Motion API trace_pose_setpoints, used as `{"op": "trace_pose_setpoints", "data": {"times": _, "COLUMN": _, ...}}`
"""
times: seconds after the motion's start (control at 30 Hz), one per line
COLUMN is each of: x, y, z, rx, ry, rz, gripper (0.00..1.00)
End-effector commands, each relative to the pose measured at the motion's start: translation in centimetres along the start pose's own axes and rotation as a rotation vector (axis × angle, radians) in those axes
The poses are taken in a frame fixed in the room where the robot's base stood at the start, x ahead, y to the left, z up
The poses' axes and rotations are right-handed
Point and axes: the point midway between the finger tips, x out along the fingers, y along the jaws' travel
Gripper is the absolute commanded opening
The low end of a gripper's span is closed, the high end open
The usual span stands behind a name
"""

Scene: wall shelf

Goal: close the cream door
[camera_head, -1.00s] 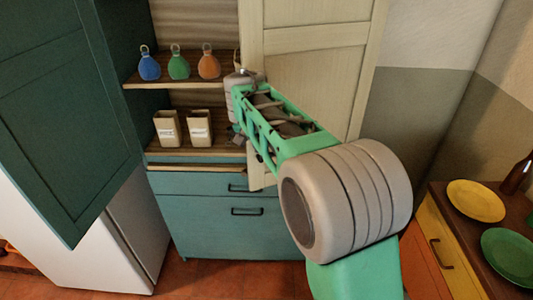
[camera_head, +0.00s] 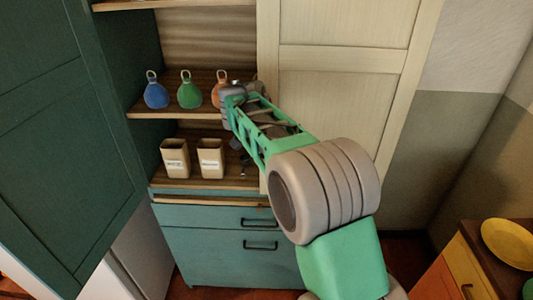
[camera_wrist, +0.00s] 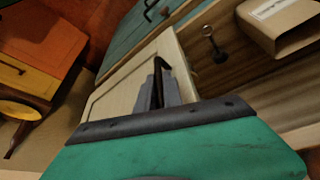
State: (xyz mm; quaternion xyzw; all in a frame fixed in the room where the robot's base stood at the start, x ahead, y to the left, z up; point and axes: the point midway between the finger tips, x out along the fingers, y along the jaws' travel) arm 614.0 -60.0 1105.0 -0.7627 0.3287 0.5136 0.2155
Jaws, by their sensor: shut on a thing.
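The cream door (camera_head: 335,110) is a tall panelled door on the right of the wall cupboard, and its left edge stands beside the open shelves. In the wrist view the door (camera_wrist: 112,88) runs away from my gripper, with a dark handle (camera_wrist: 163,63) near its edge. My gripper (camera_wrist: 157,88) is shut on this handle. In the head view my arm crosses the door and hides the handle and most of the gripper. How far the door stands open is hard to tell.
A dark green door (camera_head: 60,120) stands open on the left. The shelves hold blue (camera_head: 156,92), green (camera_head: 190,92) and orange (camera_head: 220,90) bottles and two tan boxes (camera_head: 175,158). Teal drawers (camera_head: 215,235) lie below. A sideboard with a yellow plate (camera_head: 508,243) is at right.

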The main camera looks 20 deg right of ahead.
Motion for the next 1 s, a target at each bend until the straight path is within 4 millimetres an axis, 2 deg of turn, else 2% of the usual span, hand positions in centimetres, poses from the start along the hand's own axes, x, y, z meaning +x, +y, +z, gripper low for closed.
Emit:
{"op": "trace_pose_setpoints", "data": {"times": 0.17, "x": -0.25, "y": -0.28, "z": -0.35, "rx": 0.0, "ry": 0.013, "rz": -0.008, "gripper": 0.0}}
{"op": "trace_pose_setpoints", "data": {"times": 0.2, "x": -0.28, "y": -0.32, "z": -0.34, "rx": -0.001, "ry": 0.014, "rz": -0.009, "gripper": 0.12}}
{"op": "trace_pose_setpoints", "data": {"times": 0.47, "x": -0.28, "y": -0.47, "z": -0.07, "rx": -0.006, "ry": 0.01, "rz": -0.009, "gripper": 0.33}}
{"op": "trace_pose_setpoints", "data": {"times": 1.0, "x": -0.38, "y": -0.31, "z": -0.1, "rx": -0.003, "ry": 0.008, "rz": -0.007, "gripper": 0.33}}
